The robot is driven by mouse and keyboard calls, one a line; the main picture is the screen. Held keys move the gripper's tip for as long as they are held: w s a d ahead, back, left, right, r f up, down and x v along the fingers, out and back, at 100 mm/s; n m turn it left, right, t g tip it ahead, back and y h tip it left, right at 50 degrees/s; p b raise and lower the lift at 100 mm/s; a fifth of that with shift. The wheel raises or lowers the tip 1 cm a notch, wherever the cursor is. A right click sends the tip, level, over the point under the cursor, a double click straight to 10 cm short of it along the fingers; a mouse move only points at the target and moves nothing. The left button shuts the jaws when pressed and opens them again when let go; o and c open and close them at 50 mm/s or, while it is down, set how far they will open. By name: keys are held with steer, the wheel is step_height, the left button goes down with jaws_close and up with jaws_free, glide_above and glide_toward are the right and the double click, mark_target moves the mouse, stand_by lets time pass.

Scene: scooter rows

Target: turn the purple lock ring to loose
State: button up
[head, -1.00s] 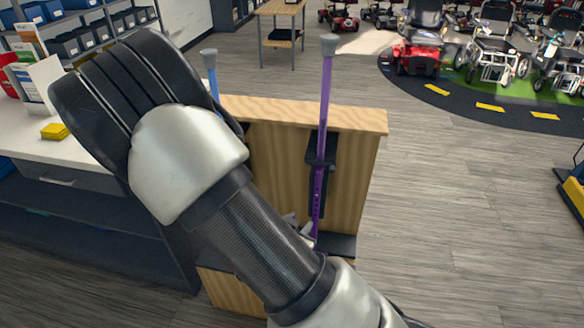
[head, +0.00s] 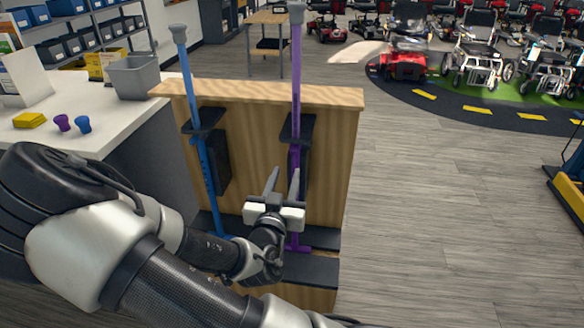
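A purple pole (head: 296,70) with a grey top stands upright in a wooden stand (head: 335,150), passing a black holder (head: 297,130). Its lower part shows beside my gripper, down to a purple foot (head: 297,248). I cannot make out a separate purple lock ring; it may be hidden by my gripper or too small to see. My gripper (head: 283,182) is at the lower half of the purple pole, its two fingers spread apart and pointing up and away. The right finger overlaps the pole in the picture; I cannot tell whether it touches.
A blue pole (head: 190,90) stands in the same stand to the left, near my arm. The white counter (head: 60,145) at left holds a grey bin (head: 133,77), a yellow block (head: 30,120) and small purple and blue cups.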

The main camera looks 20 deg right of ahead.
mark_target(293, 153)
steer(key=x, duration=1)
steer(key=shift+c, duration=0.2)
steer(key=shift+s, duration=0.1)
jaws_close()
